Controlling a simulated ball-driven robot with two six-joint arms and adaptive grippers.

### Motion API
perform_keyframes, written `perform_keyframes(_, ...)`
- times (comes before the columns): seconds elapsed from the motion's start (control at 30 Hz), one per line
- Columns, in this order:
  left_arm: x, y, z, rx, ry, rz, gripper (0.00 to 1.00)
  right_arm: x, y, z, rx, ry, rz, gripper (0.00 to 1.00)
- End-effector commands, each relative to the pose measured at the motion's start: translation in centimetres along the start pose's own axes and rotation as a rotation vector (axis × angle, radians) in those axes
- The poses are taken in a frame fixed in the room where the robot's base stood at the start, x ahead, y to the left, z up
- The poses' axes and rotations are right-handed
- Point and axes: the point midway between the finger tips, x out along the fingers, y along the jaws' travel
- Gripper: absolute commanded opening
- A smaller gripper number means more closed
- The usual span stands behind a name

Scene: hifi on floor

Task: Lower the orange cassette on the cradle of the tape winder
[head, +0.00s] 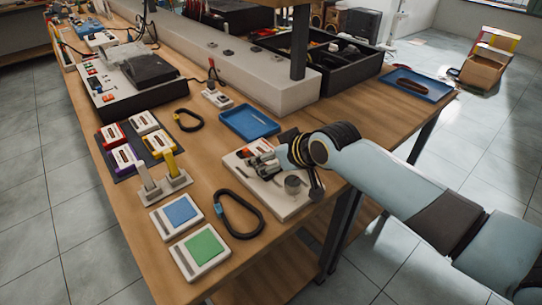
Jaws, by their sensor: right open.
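The tape winder (299,207) is a pale, flat unit near the table's right edge, with a grey round knob or post on its near side. My right gripper (263,167) reaches over it from the right and is open. A small orange-red piece (246,152) shows at the winder's far left, just beside the fingers. It may be the orange cassette, but the fingers and arm hide much of it and the cradle. I cannot tell whether it touches the winder. My left gripper is out of view.
A dark mat (132,171) holds several cassettes with coloured edges. Blue (181,212) and green (203,247) pads lie at the front left. A black cable loop (240,213) lies left of the winder. A blue tray (249,121) sits behind it, before a long grey block (270,92).

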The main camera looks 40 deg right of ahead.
Motion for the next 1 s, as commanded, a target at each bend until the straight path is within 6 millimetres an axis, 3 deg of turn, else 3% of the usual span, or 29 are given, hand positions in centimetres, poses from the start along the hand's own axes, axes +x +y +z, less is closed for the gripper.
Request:
perform_keyframes(0.03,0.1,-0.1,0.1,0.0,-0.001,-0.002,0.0,0.0,-0.1,1.9,0.0,-0.04,-0.002,0.9)
perform_keyframes(0.23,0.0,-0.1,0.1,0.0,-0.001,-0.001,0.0,-2.3,0.0,1.7,-0.003,-0.036,-0.001,0.9)
perform_keyframes(0.6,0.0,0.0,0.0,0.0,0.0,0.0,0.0,-10.0,0.1,0.3,-0.006,-0.011,0.001,0.9)
perform_keyframes(1.0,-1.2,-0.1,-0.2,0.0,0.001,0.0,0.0,-12.4,0.0,-0.8,-0.001,-0.003,0.0,0.9)
